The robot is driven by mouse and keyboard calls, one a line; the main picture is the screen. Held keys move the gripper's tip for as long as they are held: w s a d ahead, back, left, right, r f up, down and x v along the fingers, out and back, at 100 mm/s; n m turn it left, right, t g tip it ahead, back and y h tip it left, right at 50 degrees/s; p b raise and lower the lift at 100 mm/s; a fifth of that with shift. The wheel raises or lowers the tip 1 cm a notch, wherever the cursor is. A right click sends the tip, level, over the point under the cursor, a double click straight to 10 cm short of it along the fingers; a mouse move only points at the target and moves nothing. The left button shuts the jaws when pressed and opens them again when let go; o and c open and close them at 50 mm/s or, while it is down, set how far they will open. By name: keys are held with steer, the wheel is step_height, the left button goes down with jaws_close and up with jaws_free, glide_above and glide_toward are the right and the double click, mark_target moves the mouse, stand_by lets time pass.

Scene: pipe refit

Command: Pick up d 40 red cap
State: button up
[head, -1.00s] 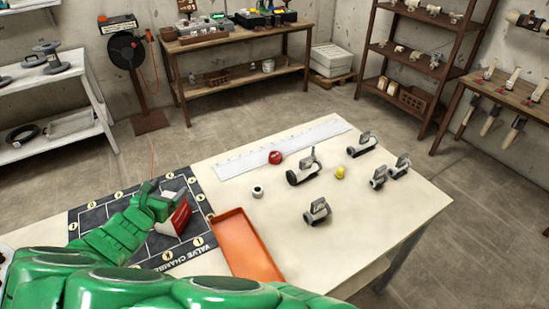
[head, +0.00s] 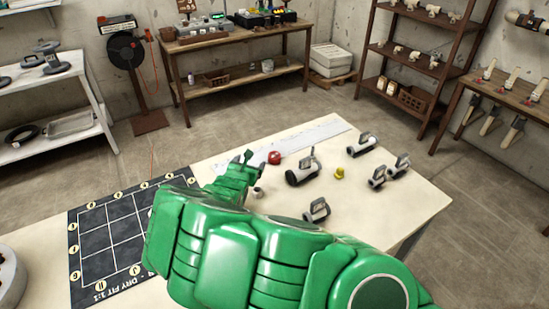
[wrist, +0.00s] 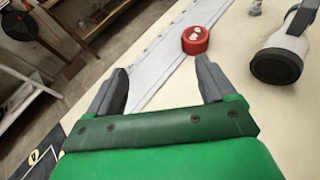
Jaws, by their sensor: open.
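The red cap (head: 274,157) sits on the cream table by the near edge of the long white ruler strip, left of the nearest grey-and-white valve. In the wrist view the red cap (wrist: 195,40) lies ahead of my gripper (wrist: 163,80), beyond the right fingertip. It is round, with white marks on top. My gripper (head: 243,160) is open, with nothing between its fingers. In the head view its fingers are just left of the red cap and do not appear to touch it.
A grey-and-white valve (head: 302,170) stands close right of the cap; it also shows in the wrist view (wrist: 283,50). A yellow piece (head: 339,174) and several valves lie further right. The dark grid mat (head: 105,235) is left.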

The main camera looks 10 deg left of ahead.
glide_toward(273, 159)
steer(key=shift+w+g, duration=0.3)
steer(key=shift+w, duration=0.75)
steer(key=shift+r+x, duration=0.1)
steer(key=shift+x, duration=1.8)
steer(key=shift+r+x, duration=0.15)
steer(key=shift+x, duration=1.7)
steer(key=shift+w, duration=0.1)
steer(key=shift+c, duration=0.5)
steer(key=c, duration=1)
steer(key=shift+r, duration=0.1)
steer(key=shift+r, duration=0.8)
steer(key=s+d+r, duration=0.5)
steer(key=s+r, duration=0.6)
steer(key=s, duration=0.1)
steer(key=shift+s+d, duration=0.35)
steer(key=shift+d, duration=0.05)
